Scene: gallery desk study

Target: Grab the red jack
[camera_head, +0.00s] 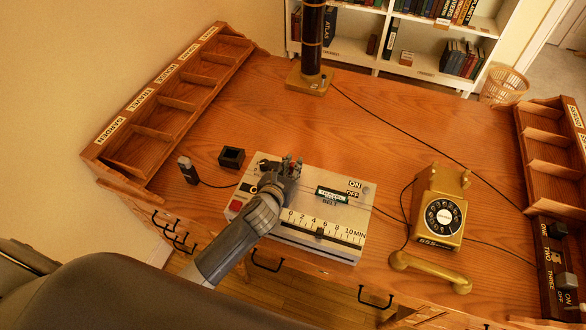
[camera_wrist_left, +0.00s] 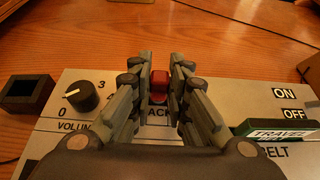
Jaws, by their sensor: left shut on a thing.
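The red jack (camera_wrist_left: 159,82) stands at the back part of a light grey control panel (camera_wrist_left: 235,85), behind a label partly reading "ACK". In the left wrist view it sits between the two fingers of my left gripper (camera_wrist_left: 161,62), which is shut on it. In the head view the left gripper (camera_head: 291,162) reaches over the panel (camera_head: 283,240), pointing toward its back edge. The fingers hide most of the jack there. Whether the jack is still seated in the panel cannot be told. My right gripper is not in view.
A volume knob (camera_wrist_left: 82,96) and a small black box (camera_head: 231,157) are left of the gripper. A green "TRAVEL" plate (camera_head: 331,195) is to its right. A gold telephone (camera_head: 438,212) stands at the right, its handset (camera_head: 430,270) lying in front. Cables cross the desk.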

